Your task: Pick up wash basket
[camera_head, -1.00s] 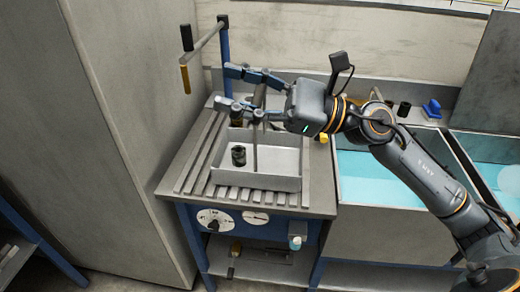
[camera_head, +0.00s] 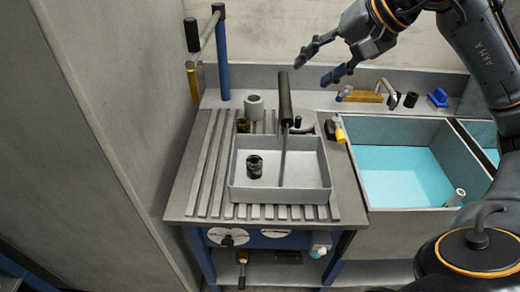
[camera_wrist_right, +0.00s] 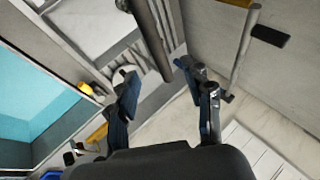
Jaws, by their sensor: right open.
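The wash basket (camera_head: 280,195) appears to be the shallow grey tray on the slatted bench top. A tall handle with a thick dark grip (camera_head: 284,98) rises from it, roughly upright. A small dark cylinder (camera_head: 255,168) stands inside. My right gripper (camera_head: 314,72) is open and empty, above and to the right of the grip, and appears apart from it. In the right wrist view the open fingers (camera_wrist_right: 160,88) are in front, with the dark handle (camera_wrist_right: 150,38) beyond them and the tray (camera_wrist_right: 90,25) at upper left. My left gripper is not in view.
A basin of blue liquid (camera_head: 405,176) stands right of the bench. A blue post (camera_head: 222,60) with a crossbar rises behind left. A grey ring (camera_head: 254,107) and a yellow-handled item (camera_head: 338,130) sit near the tray. A tall grey panel (camera_head: 105,130) closes the left side.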

